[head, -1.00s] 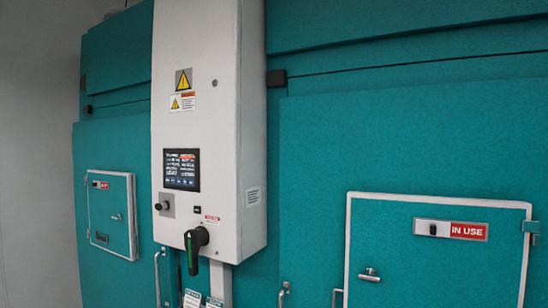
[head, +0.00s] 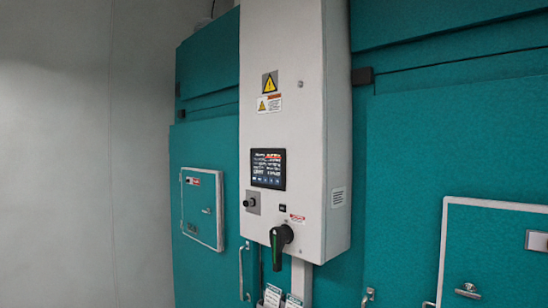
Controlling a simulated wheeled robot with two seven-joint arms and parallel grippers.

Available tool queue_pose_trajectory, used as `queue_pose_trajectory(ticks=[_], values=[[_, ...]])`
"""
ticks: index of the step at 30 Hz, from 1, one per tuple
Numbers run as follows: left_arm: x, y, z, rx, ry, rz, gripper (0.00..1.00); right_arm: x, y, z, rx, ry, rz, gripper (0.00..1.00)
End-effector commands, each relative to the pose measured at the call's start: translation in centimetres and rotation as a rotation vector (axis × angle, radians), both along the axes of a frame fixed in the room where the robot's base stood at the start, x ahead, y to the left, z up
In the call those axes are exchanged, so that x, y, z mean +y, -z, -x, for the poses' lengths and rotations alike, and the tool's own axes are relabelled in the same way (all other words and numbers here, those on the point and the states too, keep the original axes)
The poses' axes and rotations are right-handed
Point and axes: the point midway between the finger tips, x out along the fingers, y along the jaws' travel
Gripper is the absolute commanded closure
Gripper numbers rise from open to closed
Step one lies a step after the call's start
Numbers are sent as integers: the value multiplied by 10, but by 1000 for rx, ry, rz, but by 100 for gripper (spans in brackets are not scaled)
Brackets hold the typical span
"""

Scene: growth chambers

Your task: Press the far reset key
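No key marked as a reset key can be made out in the head view. A white control box (head: 295,50) on the teal chamber front carries a dark display panel (head: 268,168). Below the display are a small plate with a round black knob (head: 252,202), a small black label or switch (head: 282,208) and a large black and green rotary handle (head: 280,243). Their lettering is too small to read. Neither of my grippers is in view.
A small hatch (head: 203,225) sits left of the box on the teal wall. A larger white-framed door (head: 500,245) is at the right edge. Vertical door handles (head: 243,270) stick out below. A bare grey wall (head: 70,150) fills the left.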

Motion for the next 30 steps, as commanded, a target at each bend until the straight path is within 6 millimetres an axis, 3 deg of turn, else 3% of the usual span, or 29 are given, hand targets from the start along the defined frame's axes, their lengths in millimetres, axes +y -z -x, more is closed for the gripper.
queue_pose_trajectory(ticks=[10,19,30], values=[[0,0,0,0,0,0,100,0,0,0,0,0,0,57],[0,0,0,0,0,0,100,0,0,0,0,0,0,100],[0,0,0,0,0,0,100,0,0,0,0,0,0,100]])
